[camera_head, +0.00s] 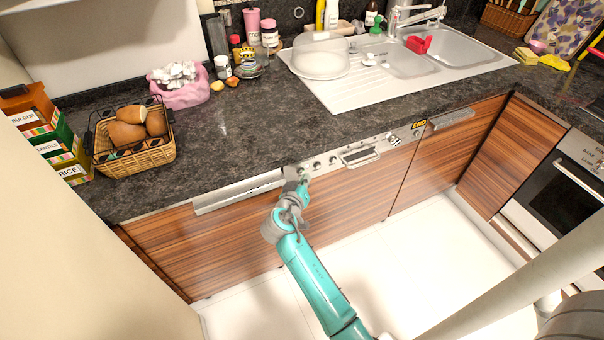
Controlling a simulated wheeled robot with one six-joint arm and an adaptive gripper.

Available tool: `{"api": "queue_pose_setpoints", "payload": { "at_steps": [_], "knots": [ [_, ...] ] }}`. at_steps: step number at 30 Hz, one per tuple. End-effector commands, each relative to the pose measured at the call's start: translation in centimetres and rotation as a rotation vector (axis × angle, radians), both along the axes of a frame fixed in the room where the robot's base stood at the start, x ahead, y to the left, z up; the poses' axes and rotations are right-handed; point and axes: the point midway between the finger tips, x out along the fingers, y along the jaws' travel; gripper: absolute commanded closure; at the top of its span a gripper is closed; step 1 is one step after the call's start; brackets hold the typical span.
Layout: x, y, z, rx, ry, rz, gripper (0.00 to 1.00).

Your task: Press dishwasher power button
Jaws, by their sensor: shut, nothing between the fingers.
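The dishwasher's pale control panel (400,139) runs under the counter edge, above a wood-grain front (355,195). Small round dark buttons (317,165) sit at the left part of the panel, left of a recessed handle (360,157). My gripper (295,173) is shut and empty, at the panel's left end beside the buttons. The gripper and wrist cover part of that end. I cannot tell whether the fingertips touch the panel, or which button is the power button.
The dark countertop (235,135) overhangs just above the panel. A long silver handle (238,191) lies left of my gripper. A sink (440,55), a bread basket (135,150) and a pink bag (180,92) are on the counter. An oven (565,185) stands at right. White floor is clear.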

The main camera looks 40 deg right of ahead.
Motion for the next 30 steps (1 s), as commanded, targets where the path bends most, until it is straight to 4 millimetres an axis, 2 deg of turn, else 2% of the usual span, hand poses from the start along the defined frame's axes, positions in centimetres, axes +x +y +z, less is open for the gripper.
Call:
{"api": "queue_pose_setpoints", "payload": {
  "at_steps": [30],
  "knots": [
    [0.81, -0.24, 0.04, 0.000, -0.001, 0.000, 1.00]
  ]
}}
